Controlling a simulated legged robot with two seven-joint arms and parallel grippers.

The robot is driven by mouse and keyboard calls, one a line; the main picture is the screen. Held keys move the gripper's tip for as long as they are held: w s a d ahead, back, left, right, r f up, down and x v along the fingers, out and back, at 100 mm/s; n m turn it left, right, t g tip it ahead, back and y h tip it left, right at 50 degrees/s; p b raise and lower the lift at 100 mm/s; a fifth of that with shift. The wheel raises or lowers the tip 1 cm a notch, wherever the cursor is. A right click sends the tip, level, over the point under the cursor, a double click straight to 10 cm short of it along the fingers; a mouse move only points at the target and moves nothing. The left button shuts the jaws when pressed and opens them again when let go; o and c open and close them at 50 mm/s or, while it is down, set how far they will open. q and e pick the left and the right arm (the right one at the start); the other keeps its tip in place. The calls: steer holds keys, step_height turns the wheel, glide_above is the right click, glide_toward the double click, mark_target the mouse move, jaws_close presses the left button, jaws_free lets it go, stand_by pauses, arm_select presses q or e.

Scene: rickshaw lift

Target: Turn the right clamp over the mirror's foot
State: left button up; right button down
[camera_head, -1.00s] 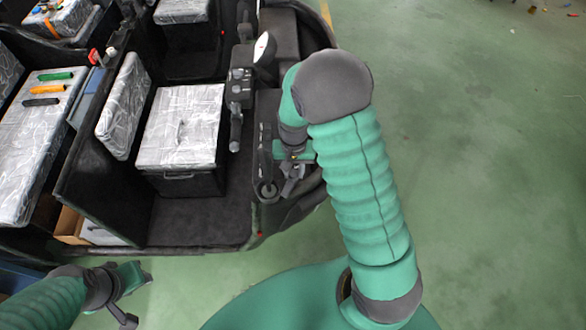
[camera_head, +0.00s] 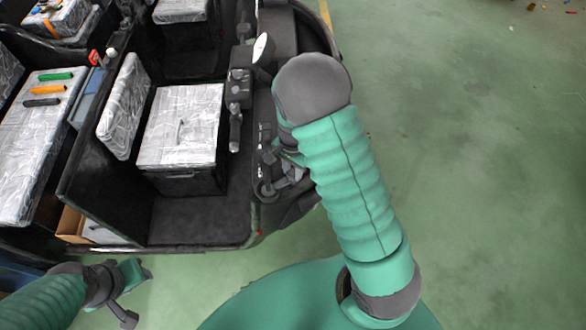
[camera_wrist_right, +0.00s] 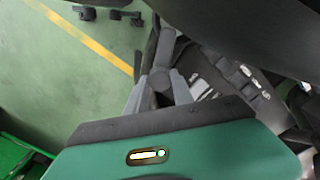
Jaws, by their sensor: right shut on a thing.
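My right gripper (camera_wrist_right: 158,86) is shut on a dark grey clamp lever (camera_wrist_right: 165,48), whose shaft rises between the two grey fingers in the right wrist view. In the head view my own forearm covers most of this gripper, and only part of it shows beside the dash.
The black vehicle floor (camera_head: 200,218) and a wrapped grey seat box (camera_head: 180,125) lie left of the dash. A black control block with a lever (camera_head: 236,115) stands close by.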

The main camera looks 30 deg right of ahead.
mark_target(291, 172)
steer(key=shift+s+a+f, duration=0.1)
steer(key=shift+s+a, duration=0.05)
steer(key=shift+a, duration=0.05)
steer(key=c, duration=1.3)
jaws_free()
steer(key=shift+o, duration=1)
step_height(291, 172, up, 17)
steer(key=b, duration=0.3)
steer(key=shift+w, duration=0.25)
